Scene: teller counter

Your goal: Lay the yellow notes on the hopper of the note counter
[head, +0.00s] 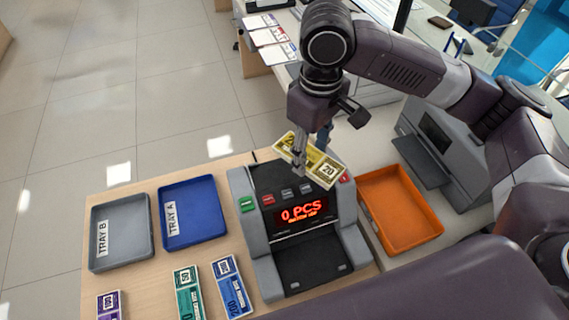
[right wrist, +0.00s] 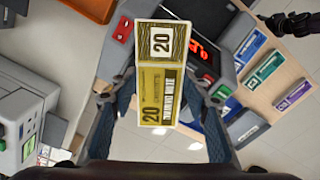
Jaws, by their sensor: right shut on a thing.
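The yellow notes (head: 322,168), marked 20, are held in my right gripper (head: 299,168) over the back of the note counter (head: 262,250). The right wrist view shows the notes (right wrist: 160,85) between the two fingers. The notes look tilted, and I cannot tell whether they touch the counter. The counter's display reads "0 PCS". The hopper is partly hidden behind the notes and the gripper. A dark gripper (right wrist: 290,22), seemingly my left one, shows at the top right of the wrist view; its jaws are unclear.
An orange tray (head: 437,232) stands right of the counter. Blue tray A (head: 205,220) and grey tray B (head: 130,250) lie to the left. Purple (head: 109,305), green (head: 187,292) and blue notes (head: 231,287) lie at the front. A grey machine (head: 450,140) stands behind the orange tray.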

